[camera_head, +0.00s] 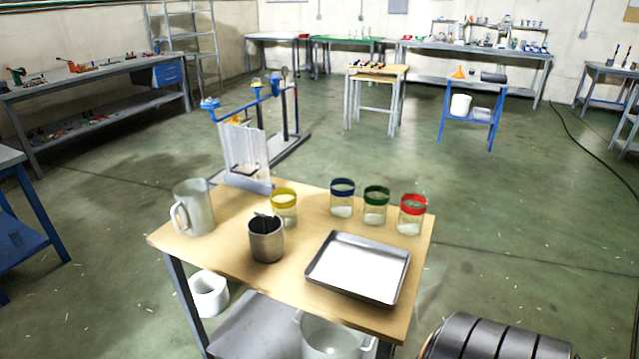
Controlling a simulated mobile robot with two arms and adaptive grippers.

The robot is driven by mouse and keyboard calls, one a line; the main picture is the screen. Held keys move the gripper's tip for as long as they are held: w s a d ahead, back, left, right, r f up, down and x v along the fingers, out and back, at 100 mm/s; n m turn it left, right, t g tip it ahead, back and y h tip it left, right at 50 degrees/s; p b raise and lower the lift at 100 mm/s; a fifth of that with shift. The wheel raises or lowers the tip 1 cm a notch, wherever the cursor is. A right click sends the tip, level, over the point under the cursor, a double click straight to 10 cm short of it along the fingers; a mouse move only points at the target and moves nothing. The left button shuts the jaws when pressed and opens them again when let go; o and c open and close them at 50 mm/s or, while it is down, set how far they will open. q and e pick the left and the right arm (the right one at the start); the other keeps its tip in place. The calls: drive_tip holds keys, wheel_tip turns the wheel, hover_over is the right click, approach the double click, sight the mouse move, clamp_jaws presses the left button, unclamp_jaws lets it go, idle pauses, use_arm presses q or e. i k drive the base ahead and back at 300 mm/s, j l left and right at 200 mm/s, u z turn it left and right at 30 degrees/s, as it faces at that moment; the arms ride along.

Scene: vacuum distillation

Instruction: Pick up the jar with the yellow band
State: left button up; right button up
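The jar with the yellow band (284,208) is clear glass and stands upright on the wooden table top (215,253), left of the other jars. Jars with a blue band (342,199), a green band (375,207) and a red band (412,215) stand in a row to its right, apart from it. A grey metal cup (266,241) with something dark in it stands close in front of the yellow-banded jar and may hide a little of its lower left. Neither of my grippers is in view.
A frosted jug (193,208) stands at the table's left. An empty metal tray (358,267) lies front right. A clear upright panel (244,158) and a blue-and-grey stand (290,112) rise behind the table. A black ribbed cylinder (497,340) is at the bottom right.

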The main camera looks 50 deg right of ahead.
sight(284, 209)
drive_tip(key=k+l, duration=0.1)
drive_tip(key=l, duration=3.1)
drive_tip(key=k, duration=0.05)
